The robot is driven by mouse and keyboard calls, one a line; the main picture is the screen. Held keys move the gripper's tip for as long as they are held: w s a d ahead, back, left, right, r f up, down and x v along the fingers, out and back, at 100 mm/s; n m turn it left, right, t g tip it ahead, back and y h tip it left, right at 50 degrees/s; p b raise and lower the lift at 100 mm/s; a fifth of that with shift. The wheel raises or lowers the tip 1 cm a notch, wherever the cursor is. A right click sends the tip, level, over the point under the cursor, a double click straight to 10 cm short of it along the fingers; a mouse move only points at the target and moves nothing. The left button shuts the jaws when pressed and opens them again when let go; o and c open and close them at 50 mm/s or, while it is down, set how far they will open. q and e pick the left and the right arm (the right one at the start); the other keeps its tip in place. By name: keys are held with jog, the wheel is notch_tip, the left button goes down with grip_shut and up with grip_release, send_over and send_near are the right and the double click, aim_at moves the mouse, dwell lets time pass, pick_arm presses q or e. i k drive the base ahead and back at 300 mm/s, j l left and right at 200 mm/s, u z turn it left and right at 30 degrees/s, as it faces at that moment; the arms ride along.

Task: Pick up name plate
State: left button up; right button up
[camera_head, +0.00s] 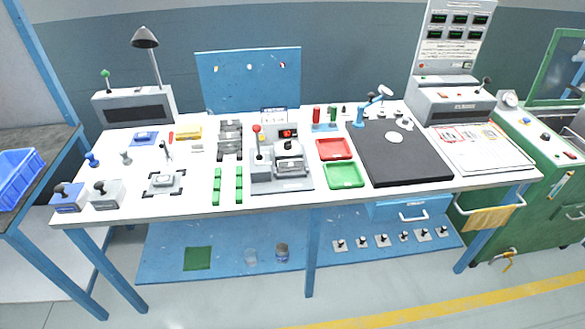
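I cannot tell for certain which item is the name plate; several small flat pieces lie on the white workbench (330,196). A small light grey piece (164,181) sits on a dark-cornered square fixture at the left front. Dark grey flat pieces (230,140) stand in a column left of a bench press (283,160) with a red knob. Small pale strips (197,148) lie below a yellow block (188,133). Neither of my grippers is in view.
A black mat (400,165) covers the right middle, beside a red tray (334,149) and a green tray (344,175). Lever boxes (107,194) stand at the left front. A tall control panel (450,45) and lamp (146,42) rise at the back.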

aim_at(283, 166)
jog(key=i+l+u, duration=0.1)
jog(key=l, duration=0.35)
jog(key=i+l, duration=0.2)
jog(key=l, duration=0.2)
jog(key=i+l+u, duration=0.15)
jog(key=l, duration=0.3)
jog(key=i+l+u, duration=0.1)
jog(key=l, duration=0.35)
jog(key=i+l, duration=0.1)
jog(key=l, duration=0.35)
jog(key=u, duration=0.05)
